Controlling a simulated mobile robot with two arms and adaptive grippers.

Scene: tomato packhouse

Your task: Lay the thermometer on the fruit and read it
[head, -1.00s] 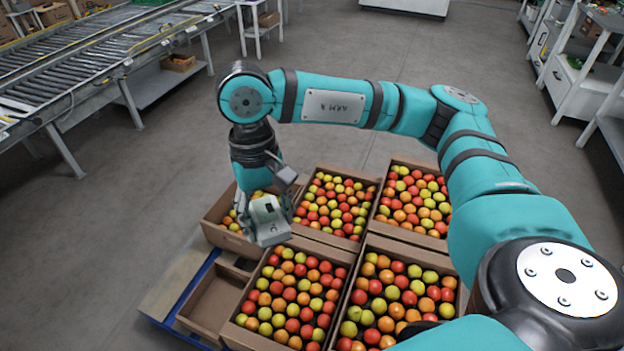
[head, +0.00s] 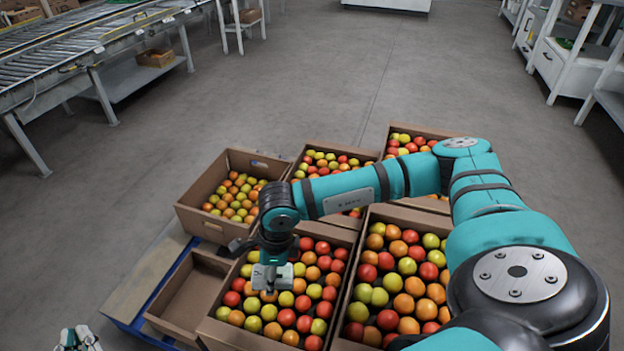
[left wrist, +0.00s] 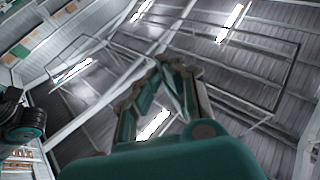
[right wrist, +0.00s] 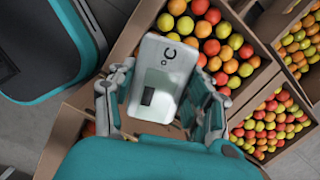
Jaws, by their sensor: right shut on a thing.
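The thermometer is a white, flat device (right wrist: 165,62) with a °C mark and a small dark window, in the right wrist view. My right gripper (right wrist: 158,97) is shut on it, one finger at each side. No number can be read in the window. In the head view my right gripper (head: 272,282) hangs over the front middle crate (head: 228,330) of red, orange and yellow tomatoes. Whether the thermometer touches the fruit cannot be told. My left gripper (head: 77,338) is low at the left, away from the crates; its fingertips come together, empty, in the left wrist view (left wrist: 160,62).
More crates of tomatoes stand around it, including one at the back left (head: 196,222) and one at the front right (head: 352,270). An empty cardboard crate (head: 165,322) is to the left, on a blue-edged pallet. A roller conveyor (head: 60,80) runs at the far left. The floor behind is clear.

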